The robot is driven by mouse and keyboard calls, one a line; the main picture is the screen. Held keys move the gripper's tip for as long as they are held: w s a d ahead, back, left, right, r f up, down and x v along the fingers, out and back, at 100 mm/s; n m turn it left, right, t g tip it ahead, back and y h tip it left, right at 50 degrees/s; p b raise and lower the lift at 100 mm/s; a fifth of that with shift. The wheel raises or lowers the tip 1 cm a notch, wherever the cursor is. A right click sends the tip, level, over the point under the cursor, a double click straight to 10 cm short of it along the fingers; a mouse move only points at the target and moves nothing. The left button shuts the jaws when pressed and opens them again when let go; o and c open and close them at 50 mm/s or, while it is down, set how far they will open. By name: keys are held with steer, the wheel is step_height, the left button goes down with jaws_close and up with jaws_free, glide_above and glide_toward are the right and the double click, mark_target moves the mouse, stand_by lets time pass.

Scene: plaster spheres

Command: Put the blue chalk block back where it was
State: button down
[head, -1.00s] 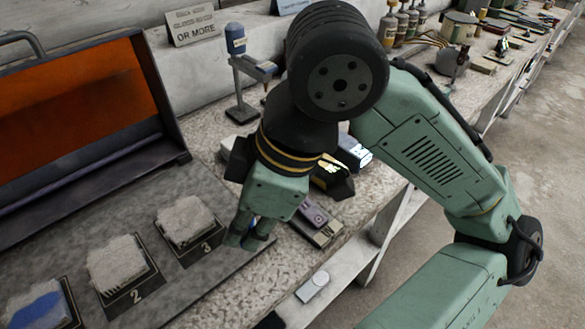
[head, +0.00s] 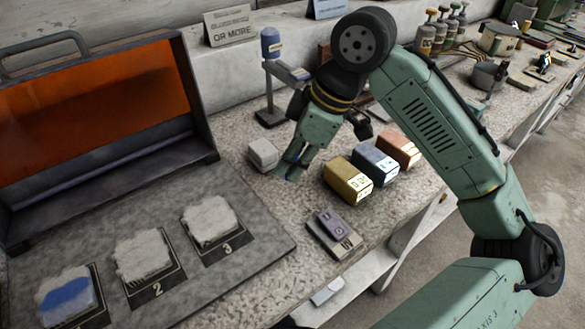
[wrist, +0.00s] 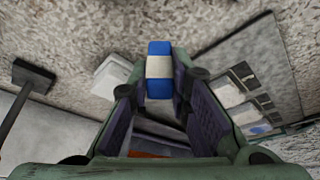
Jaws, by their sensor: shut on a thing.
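My gripper (head: 290,172) points down over the speckled bench. Its two fingers are shut on the blue chalk block, which shows in the wrist view (wrist: 159,88) as a blue block with a pale band across its middle. In the head view only a small bit of blue shows between the fingertips. The fingers are just right of a whitish block (head: 263,155) and left of a yellow block (head: 347,181). I cannot tell whether the held block touches the bench.
A blue-grey block (head: 375,165) and an orange block (head: 399,148) stand beside the yellow one. A stand (head: 270,90) rises behind my gripper. A grey slab (head: 250,255) at left bears rough pale pieces on numbered plates; the leftmost piece (head: 68,295) has a blue patch.

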steer(key=shift+f, duration=1.7)
steer(key=shift+f, duration=0.1)
steer(key=shift+f, duration=0.1)
steer(key=c, duration=1.5)
jaws_free()
steer(key=v, duration=1.2)
steer(key=shift+r+b, duration=0.25)
steer(key=shift+b, duration=0.1)
steer(key=shift+s+f, duration=0.1)
